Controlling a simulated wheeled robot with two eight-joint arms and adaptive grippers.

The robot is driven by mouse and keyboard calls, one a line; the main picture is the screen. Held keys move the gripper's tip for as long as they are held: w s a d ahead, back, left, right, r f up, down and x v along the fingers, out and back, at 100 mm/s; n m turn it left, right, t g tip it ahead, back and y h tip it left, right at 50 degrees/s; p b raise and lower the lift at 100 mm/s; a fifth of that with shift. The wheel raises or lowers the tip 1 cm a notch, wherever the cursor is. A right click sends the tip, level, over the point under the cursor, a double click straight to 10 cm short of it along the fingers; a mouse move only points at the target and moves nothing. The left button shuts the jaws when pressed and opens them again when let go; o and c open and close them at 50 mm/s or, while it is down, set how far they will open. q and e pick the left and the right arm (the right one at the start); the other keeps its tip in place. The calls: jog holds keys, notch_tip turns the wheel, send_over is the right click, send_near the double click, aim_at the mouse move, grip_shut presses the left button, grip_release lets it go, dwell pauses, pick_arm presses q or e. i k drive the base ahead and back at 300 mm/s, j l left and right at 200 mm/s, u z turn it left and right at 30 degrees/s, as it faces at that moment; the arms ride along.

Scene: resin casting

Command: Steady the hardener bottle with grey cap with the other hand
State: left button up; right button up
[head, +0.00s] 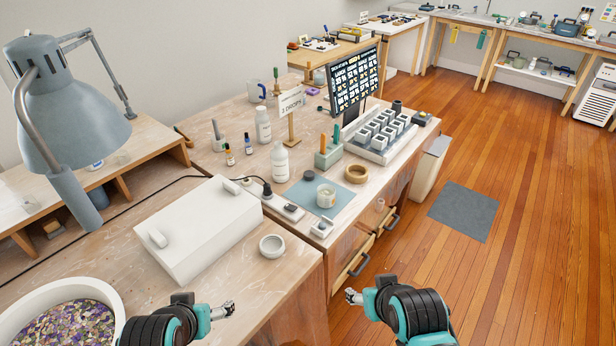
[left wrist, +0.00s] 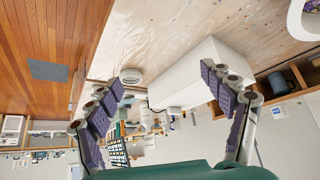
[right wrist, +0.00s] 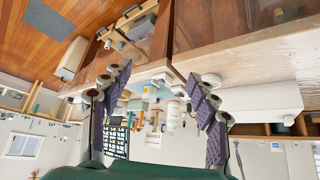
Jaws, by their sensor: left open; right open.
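Two white bottles stand upright on the workbench in the head view: a nearer one (head: 280,163) beside the blue-grey mat and a farther one (head: 263,126) behind it. Their caps are too small for me to tell which is grey. A white bottle (right wrist: 173,114) also shows upside down between the fingers in the right wrist view, well beyond them. My right gripper (head: 352,297) is open and empty, to the right of the bench's near corner. Neither touches a bottle.
A white box (head: 195,235) and a small round bowl (head: 272,246) lie on the near bench. A mat (head: 340,195) carries a clear cup (head: 326,196). A sign (head: 291,100) stands behind the nearer bottle. A lamp (head: 70,110) overhangs the left side.

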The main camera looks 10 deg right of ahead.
aim_at(279, 159)
jog(key=l+u, duration=0.1)
jog(key=u, duration=0.3)
jog(key=i+l+u, duration=0.1)
jog(key=u, duration=0.3)
jog(key=l+u, duration=0.1)
jog(key=u, duration=0.3)
jog(key=l+u, duration=0.45)
jog(key=l, duration=0.3)
jog(key=l+u, duration=0.4)
jog(key=l, duration=0.4)
jog(key=k+l, duration=0.1)
jog(key=l, duration=0.3)
jog(key=k+l, duration=0.1)
jog(key=l, duration=0.25)
